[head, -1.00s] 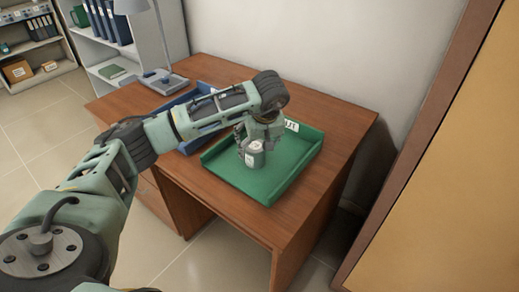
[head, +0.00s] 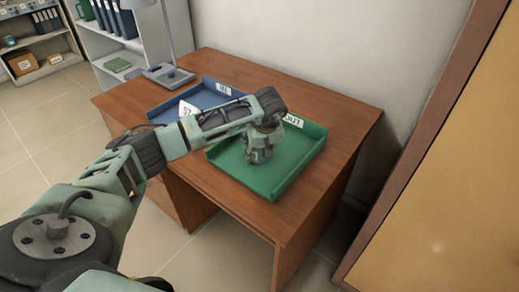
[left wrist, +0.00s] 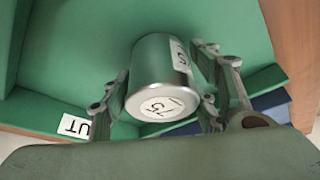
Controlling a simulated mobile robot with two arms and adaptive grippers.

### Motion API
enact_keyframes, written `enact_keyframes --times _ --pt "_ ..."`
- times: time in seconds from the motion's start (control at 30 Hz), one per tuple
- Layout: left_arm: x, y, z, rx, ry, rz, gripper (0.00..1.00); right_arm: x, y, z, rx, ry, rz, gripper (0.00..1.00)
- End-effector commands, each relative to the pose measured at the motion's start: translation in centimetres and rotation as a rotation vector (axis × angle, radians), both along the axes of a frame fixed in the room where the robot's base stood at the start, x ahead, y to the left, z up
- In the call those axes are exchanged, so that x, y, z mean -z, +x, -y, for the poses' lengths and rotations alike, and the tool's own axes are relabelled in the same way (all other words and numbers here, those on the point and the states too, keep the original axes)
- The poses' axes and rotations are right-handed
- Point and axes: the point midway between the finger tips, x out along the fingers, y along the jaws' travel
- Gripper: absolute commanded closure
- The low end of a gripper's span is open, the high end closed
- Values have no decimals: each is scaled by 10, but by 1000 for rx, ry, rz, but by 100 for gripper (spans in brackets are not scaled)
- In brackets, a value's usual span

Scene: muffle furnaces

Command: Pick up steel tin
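The steel tin (left wrist: 160,78) is a shiny metal cylinder with a round white number label on its near end and another white label on its side. In the left wrist view it is between the two fingers of my left gripper (left wrist: 160,85), over the green tray (left wrist: 85,55). The fingers stand spread on both sides of the tin; contact is hard to judge. In the head view my left gripper (head: 260,155) points down into the green tray (head: 268,192) and mostly hides the tin. My right gripper is not in view.
The green tray carries an OUT tag (head: 293,120) and lies on a brown desk (head: 330,105). A blue tray (head: 205,97) lies beside it, with a white numbered label (head: 187,108) near my arm. A lamp (head: 168,74) stands behind; a wall and a tan panel (head: 455,150) bound the right.

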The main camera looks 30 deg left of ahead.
Motion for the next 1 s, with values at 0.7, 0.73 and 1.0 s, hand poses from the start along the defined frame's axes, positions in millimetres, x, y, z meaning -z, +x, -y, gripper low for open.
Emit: enact_keyframes --times 0.7,0.73,1.0 --pt "-7 1 0 -1 0 2 81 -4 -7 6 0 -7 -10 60" --pt "-10 1 0 -1 1 2 81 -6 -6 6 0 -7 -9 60" --pt "-51 2 4 2 -1 2 81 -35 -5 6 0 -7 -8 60"
